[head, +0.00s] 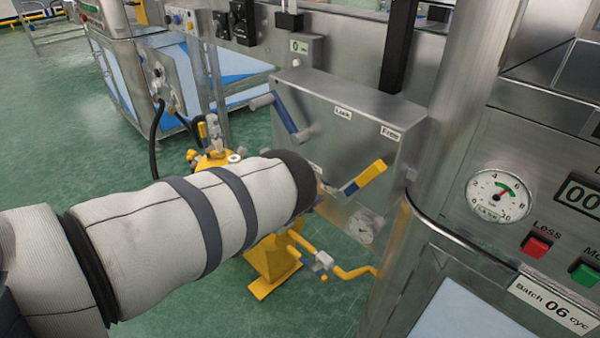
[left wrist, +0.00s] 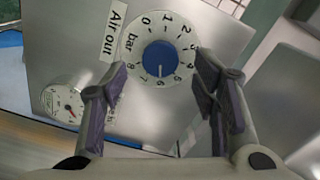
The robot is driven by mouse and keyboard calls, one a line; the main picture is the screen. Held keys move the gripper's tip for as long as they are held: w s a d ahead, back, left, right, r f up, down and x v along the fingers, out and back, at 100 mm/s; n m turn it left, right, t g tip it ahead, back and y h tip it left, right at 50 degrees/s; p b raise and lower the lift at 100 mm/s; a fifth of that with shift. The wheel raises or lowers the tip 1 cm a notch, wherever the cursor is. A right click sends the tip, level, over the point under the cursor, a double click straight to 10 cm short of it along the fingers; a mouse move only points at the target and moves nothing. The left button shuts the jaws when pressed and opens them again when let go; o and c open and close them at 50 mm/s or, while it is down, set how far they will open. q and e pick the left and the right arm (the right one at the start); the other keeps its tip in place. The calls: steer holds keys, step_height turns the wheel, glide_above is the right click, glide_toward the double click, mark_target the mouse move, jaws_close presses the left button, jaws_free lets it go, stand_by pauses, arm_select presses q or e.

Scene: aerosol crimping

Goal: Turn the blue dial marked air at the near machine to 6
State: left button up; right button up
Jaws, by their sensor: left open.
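The blue dial (left wrist: 160,58) sits on a white round scale marked 0 to 8 bar in the left wrist view, beside an "Air out" label (left wrist: 115,32). Its white pointer line points down in that picture, at the mark that reads as 6. My left gripper (left wrist: 162,67) is open and empty, its two fingers to either side of the dial and apart from it in the picture. One finger covers part of the scale near 4. In the head view my left forearm hides the dial and the gripper. My right gripper is not in view.
A small gauge (left wrist: 63,105) lies beside the dial. Yellow pipework (head: 330,265) lies below. A steel panel with another gauge (head: 498,196) stands at right.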

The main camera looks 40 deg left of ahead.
arm_select(q)
steer(key=s, duration=0.8)
steer(key=shift+a, duration=0.3)
